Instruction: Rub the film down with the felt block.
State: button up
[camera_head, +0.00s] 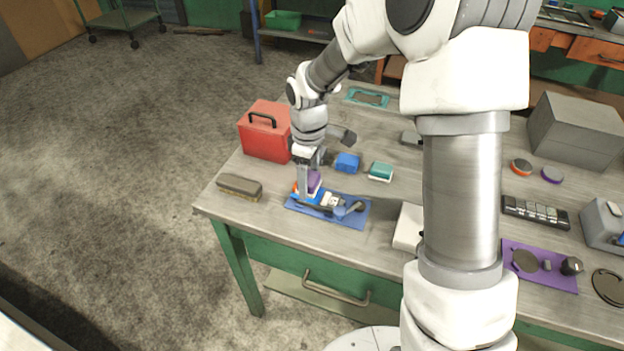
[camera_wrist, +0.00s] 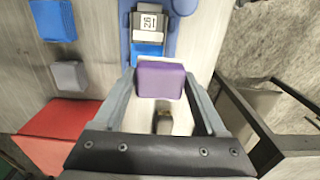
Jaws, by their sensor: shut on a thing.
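My gripper (camera_head: 306,190) points down over the near left part of the workbench and is shut on a purple block (camera_wrist: 161,79). The block also shows in the head view (camera_head: 315,180), partly behind a finger. I cannot make out its felt face. The block is at the left end of a blue base plate (camera_head: 350,219). A bright blue strip (camera_wrist: 148,50), perhaps the film, lies on the plate beside the block, partly under a white and grey labelled piece (camera_wrist: 149,22). I cannot tell whether the block touches the strip.
A red toolbox (camera_head: 263,132) stands behind and left of my gripper. A brown brush (camera_head: 239,187) lies to its left. A blue block (camera_head: 347,163) and a teal and white block (camera_head: 381,172) stand behind the plate. A white box (camera_head: 408,226) is to the right.

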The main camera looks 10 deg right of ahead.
jog(key=shift+r+p, duration=0.95)
jog(key=shift+r, duration=0.7)
